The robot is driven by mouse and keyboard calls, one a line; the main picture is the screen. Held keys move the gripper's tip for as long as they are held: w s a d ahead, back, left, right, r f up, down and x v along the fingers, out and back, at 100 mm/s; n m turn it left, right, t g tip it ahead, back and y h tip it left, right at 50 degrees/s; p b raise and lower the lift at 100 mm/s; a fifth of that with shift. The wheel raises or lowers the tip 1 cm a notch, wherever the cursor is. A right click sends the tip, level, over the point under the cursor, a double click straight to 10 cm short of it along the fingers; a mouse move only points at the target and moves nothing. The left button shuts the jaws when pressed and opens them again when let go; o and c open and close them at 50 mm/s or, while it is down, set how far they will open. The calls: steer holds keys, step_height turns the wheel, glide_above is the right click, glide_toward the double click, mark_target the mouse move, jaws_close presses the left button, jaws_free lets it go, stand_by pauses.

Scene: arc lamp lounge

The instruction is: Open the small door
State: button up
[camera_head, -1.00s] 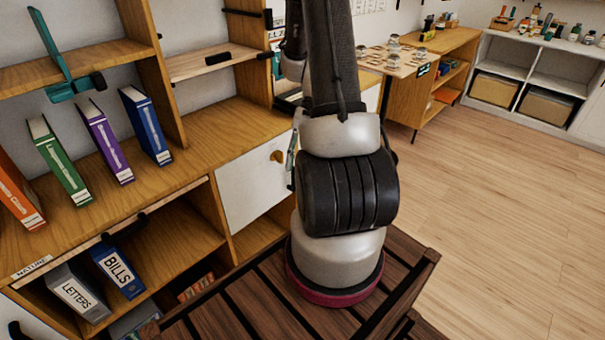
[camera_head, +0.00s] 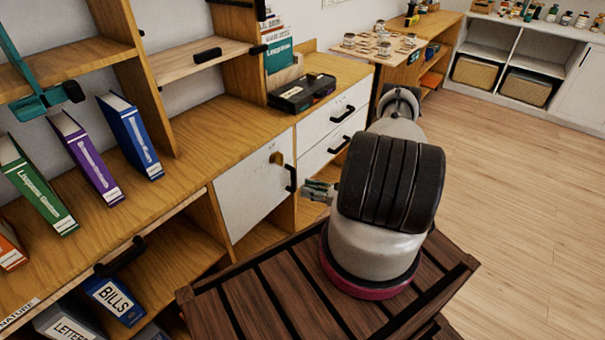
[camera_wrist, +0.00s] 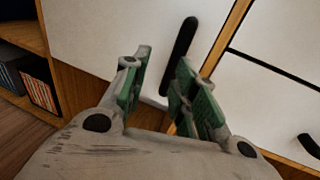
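The small white door (camera_head: 253,187) is closed, set in the wooden cabinet below the counter. My gripper (camera_head: 318,190) is just right of the handle in the head view. In the wrist view my gripper (camera_wrist: 160,78) is open, its green-padded fingers apart with nothing between them. Contact with the handle does not show.
White drawers (camera_head: 335,118) with black handles lie right of the door. A black box (camera_head: 300,92) sits on the counter above. Open shelves with a blue BILLS binder (camera_head: 115,298) lie to the left. The wooden floor (camera_head: 510,190) at right is clear.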

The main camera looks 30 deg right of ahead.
mark_target(293, 176)
steer(key=shift+m+t+h, duration=0.3)
steer(key=shift+t+h, duration=0.1)
steer(key=shift+t, duration=0.2)
steer(key=w, duration=0.2)
steer(key=w+a+r, duration=0.1)
steer(key=w, duration=0.2)
steer(key=w+a, duration=0.1)
steer(key=w, duration=0.2)
steer(key=shift+a+r, duration=0.2)
steer(key=shift+a, duration=0.05)
jaws_close()
